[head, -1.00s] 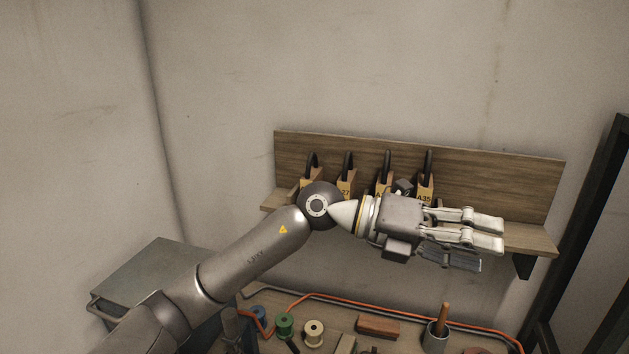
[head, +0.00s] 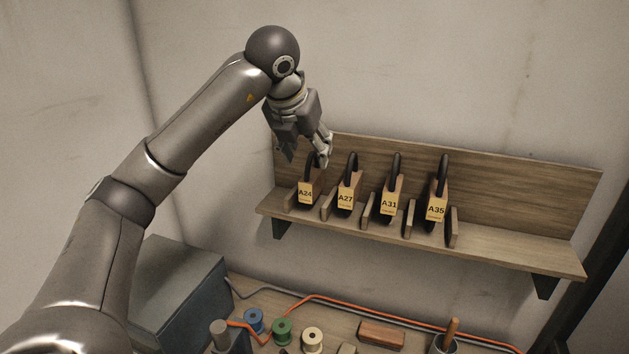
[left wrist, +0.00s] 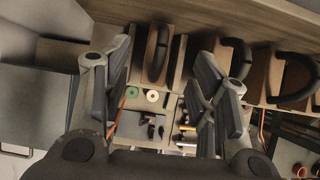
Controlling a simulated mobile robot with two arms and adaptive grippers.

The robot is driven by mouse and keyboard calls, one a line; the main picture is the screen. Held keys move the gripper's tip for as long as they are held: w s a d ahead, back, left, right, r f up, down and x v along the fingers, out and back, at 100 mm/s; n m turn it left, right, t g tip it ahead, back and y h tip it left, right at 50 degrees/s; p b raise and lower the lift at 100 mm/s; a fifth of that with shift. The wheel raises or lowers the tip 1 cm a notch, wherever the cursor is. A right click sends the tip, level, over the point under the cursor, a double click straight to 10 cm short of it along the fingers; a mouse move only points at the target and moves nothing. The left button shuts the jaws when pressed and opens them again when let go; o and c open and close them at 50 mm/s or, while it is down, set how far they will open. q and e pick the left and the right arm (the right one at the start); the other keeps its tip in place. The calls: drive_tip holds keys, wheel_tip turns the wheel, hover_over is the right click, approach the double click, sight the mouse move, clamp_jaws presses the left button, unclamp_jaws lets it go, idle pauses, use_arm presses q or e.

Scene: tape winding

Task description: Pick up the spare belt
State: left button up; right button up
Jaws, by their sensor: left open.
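Several black belts with tan labelled sleeves stand in a row on the wooden shelf (head: 500,248): A24 (head: 306,193), A27 (head: 346,198), A31 (head: 389,204) and A35 (head: 436,210). The frames do not show which one is the spare belt. My left gripper (head: 308,153) points down just above the A24 belt at the shelf's left end. It is open and empty. In the left wrist view, a black belt loop (left wrist: 158,52) shows between its spread fingers (left wrist: 164,60), with no visible grip on it. My right gripper is not in view.
Wooden dividers (head: 453,228) stand between the belts. The shelf's right part is bare. Below lies a bench with spools (head: 282,331), a wooden block (head: 382,334), a cup with a handle and an orange cable. A grey box (head: 185,285) stands at left.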

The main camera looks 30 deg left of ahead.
sight(309, 155)
use_arm(q)
drive_tip(key=shift+w+a+f+p, duration=0.15)
drive_tip(key=shift+f+p, duration=0.25)
drive_tip(key=shift+f, duration=0.3)
drive_tip(key=shift+w+a+f+p, duration=0.2)
drive_tip(key=shift+w+f+p, duration=0.65)
drive_tip(key=shift+w+f, duration=0.1)
drive_tip(key=shift+p+x, duration=0.45)
drive_tip(key=shift+x, duration=0.5)
drive_tip(key=shift+f, duration=0.35)
drive_tip(key=shift+w, duration=0.1)
drive_tip(key=shift+c, duration=0.3)
drive_tip(key=c, duration=1.1)
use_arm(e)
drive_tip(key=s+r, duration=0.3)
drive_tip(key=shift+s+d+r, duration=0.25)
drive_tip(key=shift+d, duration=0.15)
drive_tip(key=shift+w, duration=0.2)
